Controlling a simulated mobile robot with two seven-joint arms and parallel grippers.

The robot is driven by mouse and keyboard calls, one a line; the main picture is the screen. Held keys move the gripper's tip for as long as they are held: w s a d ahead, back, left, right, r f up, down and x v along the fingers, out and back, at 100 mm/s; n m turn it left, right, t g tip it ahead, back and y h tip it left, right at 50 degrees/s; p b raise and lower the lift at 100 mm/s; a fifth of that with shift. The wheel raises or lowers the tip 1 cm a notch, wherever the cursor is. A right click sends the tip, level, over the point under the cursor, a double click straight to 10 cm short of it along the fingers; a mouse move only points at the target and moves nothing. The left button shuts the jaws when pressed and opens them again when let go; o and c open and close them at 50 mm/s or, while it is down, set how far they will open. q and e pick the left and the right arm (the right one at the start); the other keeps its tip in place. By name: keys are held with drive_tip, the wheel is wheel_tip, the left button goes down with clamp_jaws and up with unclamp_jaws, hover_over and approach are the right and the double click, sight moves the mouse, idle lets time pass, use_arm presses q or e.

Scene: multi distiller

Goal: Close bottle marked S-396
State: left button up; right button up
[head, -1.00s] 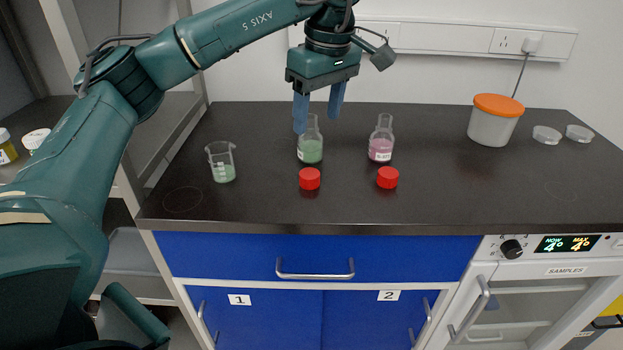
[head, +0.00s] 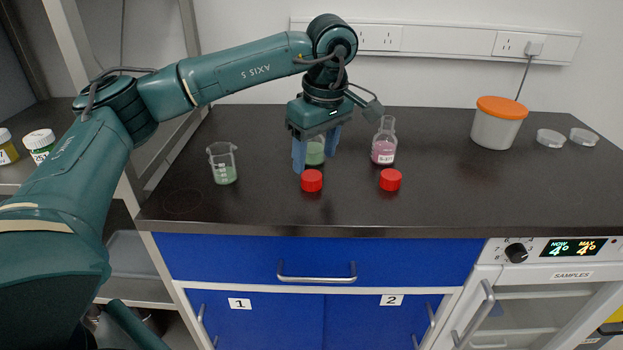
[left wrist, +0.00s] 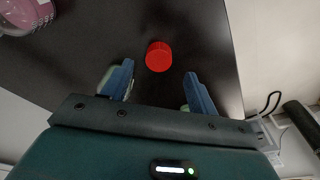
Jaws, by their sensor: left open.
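A flask of green liquid (head: 316,153) stands on the dark bench, partly hidden behind my left gripper (head: 315,158). A flask of pink liquid (head: 384,150) stands to its right; it also shows at a corner of the left wrist view (left wrist: 22,14). Both look uncapped in the head views; their labels are too small to read, so I cannot tell which is S-396. A red cap (head: 311,181) lies in front of the green flask, another red cap (head: 390,180) in front of the pink one. My left gripper is open, fingers down, above and just behind the left cap. One cap (left wrist: 159,56) shows beyond the finger gap.
A beaker with green liquid (head: 223,165) stands to the left. A white tub with an orange lid (head: 498,122) and two small clear dishes (head: 551,138) are at the back right. The bench front and right middle are clear. A wall socket rail (head: 440,40) runs behind.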

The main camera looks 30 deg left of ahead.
sight(312, 175)
use_arm(q)
drive_tip(key=shift+w+a+f+b, duration=0.1)
drive_tip(key=shift+a+f, duration=0.05)
drive_tip(key=shift+f, duration=0.7)
drive_tip(key=shift+w+a+f+b, duration=0.1)
drive_tip(key=shift+a+f, duration=0.05)
drive_tip(key=shift+f, duration=0.7)
drive_tip(key=shift+a+f+b, duration=0.1)
drive_tip(key=shift+a+f, duration=0.05)
drive_tip(key=shift+f, duration=0.7)
drive_tip(key=c, duration=1)
wheel_tip(312, 175, up, 10)
drive_tip(key=shift+r+p, duration=0.1)
drive_tip(key=shift+p, duration=0.5)
